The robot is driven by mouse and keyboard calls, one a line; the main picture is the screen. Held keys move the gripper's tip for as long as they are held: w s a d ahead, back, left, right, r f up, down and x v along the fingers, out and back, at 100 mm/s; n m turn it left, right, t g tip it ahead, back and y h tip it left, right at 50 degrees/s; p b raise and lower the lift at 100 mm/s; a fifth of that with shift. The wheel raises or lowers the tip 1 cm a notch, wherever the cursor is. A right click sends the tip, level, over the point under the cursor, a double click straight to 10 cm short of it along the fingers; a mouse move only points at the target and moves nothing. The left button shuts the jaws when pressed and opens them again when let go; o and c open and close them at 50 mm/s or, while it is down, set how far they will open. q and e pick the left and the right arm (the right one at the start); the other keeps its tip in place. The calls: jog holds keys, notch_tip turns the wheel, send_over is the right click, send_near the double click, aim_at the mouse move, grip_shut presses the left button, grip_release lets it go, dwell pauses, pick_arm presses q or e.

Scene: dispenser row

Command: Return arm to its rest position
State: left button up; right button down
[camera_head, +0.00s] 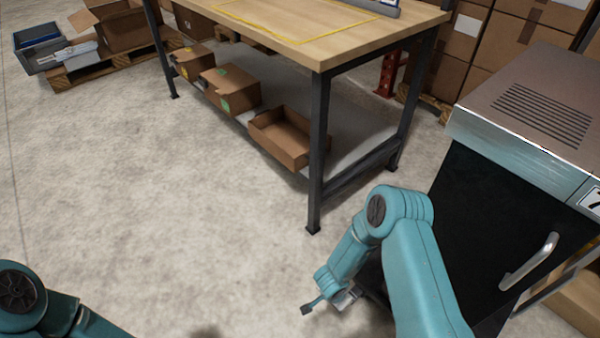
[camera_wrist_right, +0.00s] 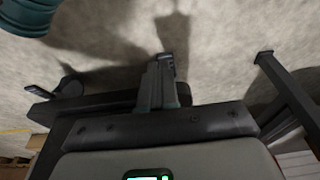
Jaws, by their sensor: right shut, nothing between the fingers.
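My right arm (camera_head: 415,260) is bent, with its elbow raised in front of the dark cabinet and its forearm pointing down. My right gripper (camera_head: 346,298) hangs low above the concrete floor, left of the cabinet. In the right wrist view the gripper's fingers (camera_wrist_right: 163,78) are together and empty, with bare floor beyond them. Only a teal part of my left arm (camera_head: 45,305) shows at the bottom left of the head view. My left gripper is outside the picture.
A dark cabinet with a metal top (camera_head: 530,105) and a handle (camera_head: 530,262) stands close at the right. A wooden-topped workbench (camera_head: 310,45) is ahead, with cartons (camera_head: 283,140) on its lower shelf. The floor (camera_head: 150,210) at left is clear.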

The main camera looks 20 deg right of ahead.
jog(key=s+a+r+n+y, duration=0.6)
jog(key=s+a+r+n, duration=0.4)
jog(key=s+r+n, duration=0.1)
notch_tip(320, 180, up, 26)
jog(key=p, duration=2.6)
jog(key=shift+s+a, duration=0.35)
jog(key=shift+a, duration=0.1)
jog(key=shift+r, duration=0.1)
